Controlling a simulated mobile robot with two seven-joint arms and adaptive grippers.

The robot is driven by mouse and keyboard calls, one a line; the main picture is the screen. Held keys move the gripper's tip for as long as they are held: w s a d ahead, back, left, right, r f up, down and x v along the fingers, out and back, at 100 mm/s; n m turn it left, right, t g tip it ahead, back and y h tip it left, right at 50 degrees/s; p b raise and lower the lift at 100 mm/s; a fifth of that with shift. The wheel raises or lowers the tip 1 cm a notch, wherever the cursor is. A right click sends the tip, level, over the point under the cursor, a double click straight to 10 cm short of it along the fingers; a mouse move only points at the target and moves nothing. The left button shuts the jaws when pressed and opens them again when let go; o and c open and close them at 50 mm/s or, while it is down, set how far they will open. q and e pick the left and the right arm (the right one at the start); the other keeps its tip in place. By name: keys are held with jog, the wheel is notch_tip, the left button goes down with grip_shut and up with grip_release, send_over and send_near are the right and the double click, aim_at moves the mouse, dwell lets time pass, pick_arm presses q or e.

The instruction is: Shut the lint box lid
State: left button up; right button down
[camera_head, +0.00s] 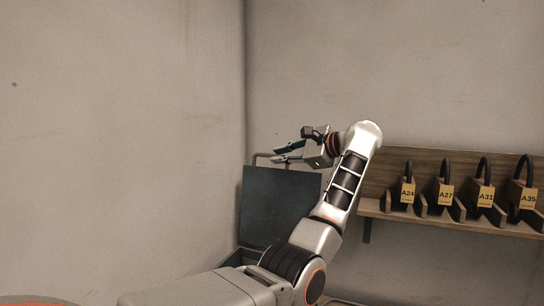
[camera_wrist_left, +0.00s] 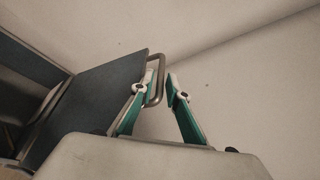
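The lint box lid (camera_head: 275,205) is a dark blue-grey panel standing raised and nearly upright in the corner. It also shows in the left wrist view (camera_wrist_left: 92,105). A grey bar handle (camera_wrist_left: 159,84) sticks out from the lid's edge; in the head view part of it (camera_head: 262,156) shows above the lid's top. My left gripper (camera_head: 280,152) is at the top of the lid, by the handle. Its two green fingers (camera_wrist_left: 157,84) are apart, and the handle shows between them, close to the left finger. Contact cannot be told. My right gripper is not in view.
The box (camera_head: 240,256) below the lid is mostly hidden by my left arm. A wooden wall shelf (camera_head: 450,222) at right holds several dark padlock-like items with yellow tags, such as A24 (camera_head: 408,192). Bare walls meet in the corner behind the lid.

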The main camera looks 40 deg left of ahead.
pick_arm(q)
jog(key=shift+x, duration=1.85)
grip_shut()
